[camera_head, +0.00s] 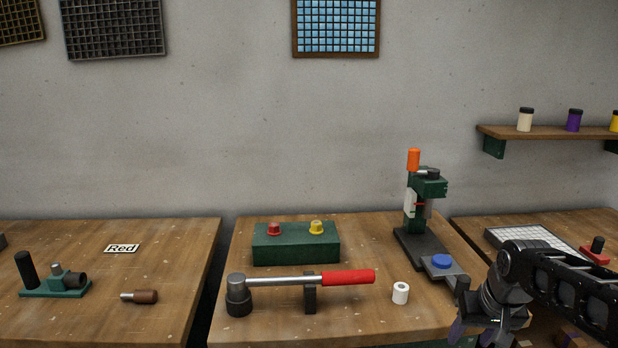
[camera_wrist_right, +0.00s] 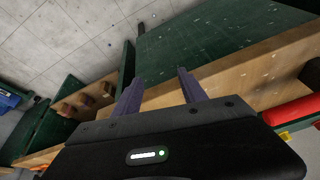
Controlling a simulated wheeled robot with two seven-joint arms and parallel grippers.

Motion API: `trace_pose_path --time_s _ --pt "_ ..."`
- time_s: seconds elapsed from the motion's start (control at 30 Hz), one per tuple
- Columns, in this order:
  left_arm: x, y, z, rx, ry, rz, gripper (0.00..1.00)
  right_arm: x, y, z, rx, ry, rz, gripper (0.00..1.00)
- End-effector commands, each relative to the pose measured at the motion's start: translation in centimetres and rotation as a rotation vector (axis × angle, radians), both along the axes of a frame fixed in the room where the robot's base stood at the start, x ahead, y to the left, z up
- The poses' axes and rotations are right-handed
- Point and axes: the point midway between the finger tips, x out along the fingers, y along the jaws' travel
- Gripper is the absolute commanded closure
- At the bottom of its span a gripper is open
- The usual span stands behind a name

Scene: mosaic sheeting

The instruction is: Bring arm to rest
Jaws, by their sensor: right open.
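My right arm comes in from the right edge of the head view. Its gripper (camera_head: 472,335) hangs at the lower right, in front of the middle table's front right corner, and is partly cut off by the bottom edge. In the right wrist view the two purple fingers of this gripper (camera_wrist_right: 158,82) stand apart with nothing between them. A wooden edge and a dark green panel (camera_wrist_right: 215,35) lie beyond the fingers. My left gripper is in neither view.
The middle table (camera_head: 270,325) holds a green box (camera_head: 297,250) with red and yellow knobs, a red-handled lever tool (camera_head: 347,277), a white roll (camera_head: 400,293) and a green press (camera_head: 427,188). A white grid tray (camera_head: 535,248) lies right. A shelf (camera_head: 550,132) holds jars.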

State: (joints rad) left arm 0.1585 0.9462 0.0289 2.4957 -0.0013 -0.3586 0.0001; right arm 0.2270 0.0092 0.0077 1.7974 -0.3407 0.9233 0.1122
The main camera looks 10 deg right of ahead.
Motion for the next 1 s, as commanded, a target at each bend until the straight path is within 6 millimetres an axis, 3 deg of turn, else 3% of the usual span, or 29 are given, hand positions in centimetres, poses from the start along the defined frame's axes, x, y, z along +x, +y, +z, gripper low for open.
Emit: trace_pose_path --time_s 0.27,0.37,0.5,0.6,0.7,0.83,0.9,1.0 --pt "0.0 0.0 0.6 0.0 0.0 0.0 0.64 1.5 7.3 -10.8 0.102 0.046 0.103 0.51" --pt "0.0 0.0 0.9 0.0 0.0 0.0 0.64 0.5 11.9 -16.8 0.166 0.077 0.145 0.51" --pt "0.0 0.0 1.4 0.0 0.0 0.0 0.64 -3.7 18.8 -25.4 0.259 0.127 0.179 0.51" --pt "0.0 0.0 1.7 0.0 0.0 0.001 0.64 -8.5 23.2 -30.4 0.315 0.17 0.185 0.51" --pt "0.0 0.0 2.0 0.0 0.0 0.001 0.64 -13.8 26.6 -33.9 0.351 0.212 0.179 0.51" --pt "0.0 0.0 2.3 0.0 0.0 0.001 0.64 -19.5 29.0 -36.3 0.37 0.252 0.165 0.51" --pt "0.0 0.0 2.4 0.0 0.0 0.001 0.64 -21.4 29.6 -36.9 0.372 0.266 0.159 0.51" --pt "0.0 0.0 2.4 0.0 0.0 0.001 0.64 -22.7 29.9 -37.3 0.372 0.271 0.156 0.51"
